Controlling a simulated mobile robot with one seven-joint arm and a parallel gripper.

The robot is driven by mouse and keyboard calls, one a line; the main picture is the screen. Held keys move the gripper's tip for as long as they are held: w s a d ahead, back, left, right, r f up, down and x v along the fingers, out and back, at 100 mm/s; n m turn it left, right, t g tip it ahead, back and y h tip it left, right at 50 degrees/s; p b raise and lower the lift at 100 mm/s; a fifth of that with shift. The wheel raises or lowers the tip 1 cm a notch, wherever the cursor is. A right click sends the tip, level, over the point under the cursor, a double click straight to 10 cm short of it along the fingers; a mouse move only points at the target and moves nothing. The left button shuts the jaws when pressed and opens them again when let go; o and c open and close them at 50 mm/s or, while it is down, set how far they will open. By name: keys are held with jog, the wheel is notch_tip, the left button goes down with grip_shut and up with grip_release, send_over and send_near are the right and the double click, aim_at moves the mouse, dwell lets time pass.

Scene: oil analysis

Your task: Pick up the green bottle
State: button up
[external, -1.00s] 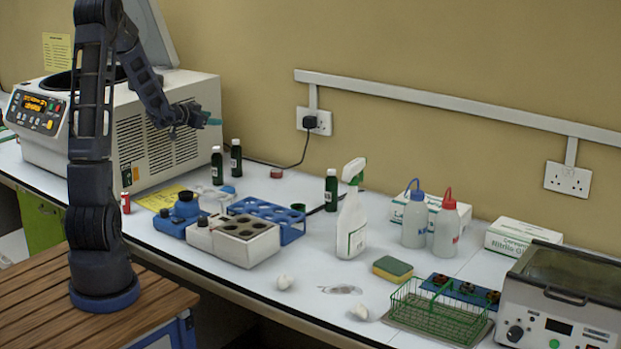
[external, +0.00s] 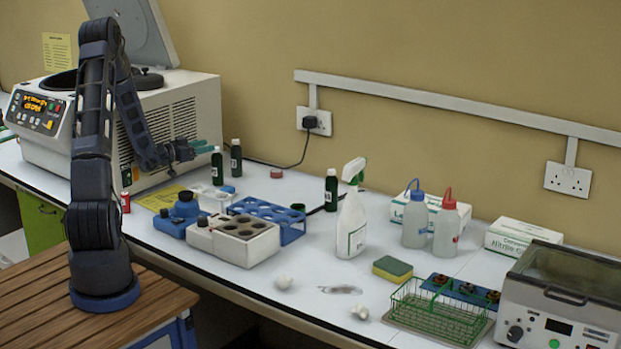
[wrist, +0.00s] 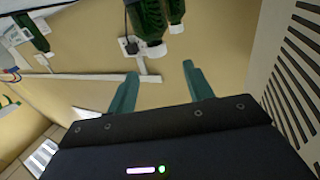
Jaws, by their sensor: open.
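Three dark green bottles with white labels stand upright on the bench. Two are close together by the centrifuge, a left one (external: 217,168) and a right one (external: 236,159). The third bottle (external: 331,192) is behind the spray bottle. My gripper (external: 206,147) is open and empty, with its teal fingers pointing right, at about the height of the left bottle's cap and apparently just left of it. In the wrist view my gripper (wrist: 160,76) shows both fingers apart, with nothing between them. Two bottles appear upside down beyond the fingertips, one nearer the middle (wrist: 149,22) and one beside it (wrist: 175,10).
The white centrifuge (external: 185,110) stands close to my arm, its lid raised. A blue tube rack (external: 290,232), a white block with wells (external: 255,250) and a blue device (external: 172,222) stand in front of the bottles. A red can (external: 125,202) is at the left.

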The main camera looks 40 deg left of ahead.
aim_at(216, 152)
jog(key=shift+w+d+f, duration=0.3)
jog(key=shift+w+f, duration=0.2)
jog(key=shift+w, duration=0.3)
jog(key=shift+w+d+f, duration=0.35)
jog(key=shift+w+f, duration=0.2)
jog(key=shift+w, duration=0.2)
jog(key=shift+w+d+f, duration=0.3)
jog(key=shift+w+f, duration=0.2)
jog(key=shift+w, duration=0.3)
jog(key=shift+s, duration=0.1)
grip_shut()
